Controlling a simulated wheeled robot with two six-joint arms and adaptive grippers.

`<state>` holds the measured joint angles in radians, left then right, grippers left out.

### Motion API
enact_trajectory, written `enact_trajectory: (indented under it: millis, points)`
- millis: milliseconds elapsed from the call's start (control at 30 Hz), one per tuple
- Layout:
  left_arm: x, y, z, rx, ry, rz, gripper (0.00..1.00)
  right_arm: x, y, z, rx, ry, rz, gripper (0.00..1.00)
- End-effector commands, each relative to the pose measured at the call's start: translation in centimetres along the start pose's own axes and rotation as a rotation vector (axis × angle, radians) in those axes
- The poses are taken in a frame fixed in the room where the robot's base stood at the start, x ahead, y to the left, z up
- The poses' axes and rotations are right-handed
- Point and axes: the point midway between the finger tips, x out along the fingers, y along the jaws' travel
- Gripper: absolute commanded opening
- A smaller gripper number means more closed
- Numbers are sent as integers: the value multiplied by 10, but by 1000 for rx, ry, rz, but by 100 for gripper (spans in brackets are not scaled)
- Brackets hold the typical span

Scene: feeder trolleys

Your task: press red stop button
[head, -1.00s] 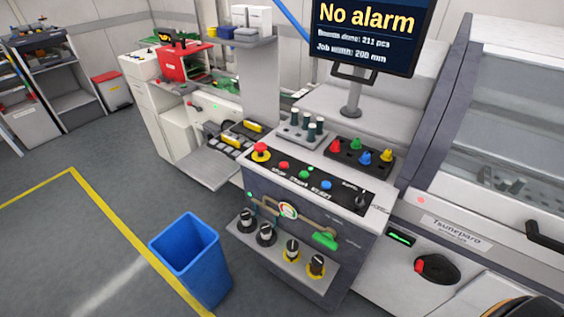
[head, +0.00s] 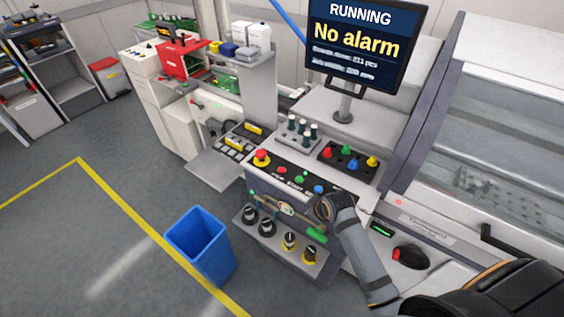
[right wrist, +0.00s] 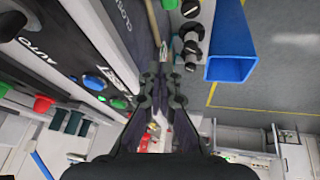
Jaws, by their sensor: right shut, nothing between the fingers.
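On the sloped black control panel (head: 256,178), a small red button (head: 282,170) sits left of a green button (head: 301,179) and a blue button (head: 319,188). A larger red mushroom button (head: 262,157) on a yellow base stands at the panel's left end. My right gripper (head: 320,207) is shut and empty near the panel's right front, apart from the red buttons. In the right wrist view the shut fingers (right wrist: 161,74) are beside the panel edge, with the blue button (right wrist: 95,83) and green button (right wrist: 118,103) to their left. My left gripper is not in view.
A blue bin (head: 198,245) stands on the floor in front. Dark knobs (head: 267,226) line a shelf below the panel, near a green handle (head: 316,234). Coloured knobs (head: 347,150) and a monitor reading "RUNNING, No alarm" (head: 360,45) are behind.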

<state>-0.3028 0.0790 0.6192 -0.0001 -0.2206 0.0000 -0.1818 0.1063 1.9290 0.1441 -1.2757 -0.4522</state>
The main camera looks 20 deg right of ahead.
Motion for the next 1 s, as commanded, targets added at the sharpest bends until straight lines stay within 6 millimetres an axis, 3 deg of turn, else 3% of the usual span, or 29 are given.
enact_trajectory:
  millis: [33, 200, 300, 400, 567, 1000]
  points:
    - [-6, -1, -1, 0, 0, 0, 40, -2, 13, -34, -73, 48, -2, 0]
    - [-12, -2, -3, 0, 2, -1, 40, -5, 46, -130, -330, 200, 10, 0]
    - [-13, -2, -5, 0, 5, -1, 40, -10, 63, -176, -451, 272, 31, 0]
    - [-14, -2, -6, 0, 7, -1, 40, -14, 74, -206, -534, 319, 50, 0]
    - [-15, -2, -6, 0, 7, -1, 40, -18, 81, -226, -589, 351, 67, 0]
    - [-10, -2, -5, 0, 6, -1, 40, -14, 80, -224, -592, 352, 68, 0]
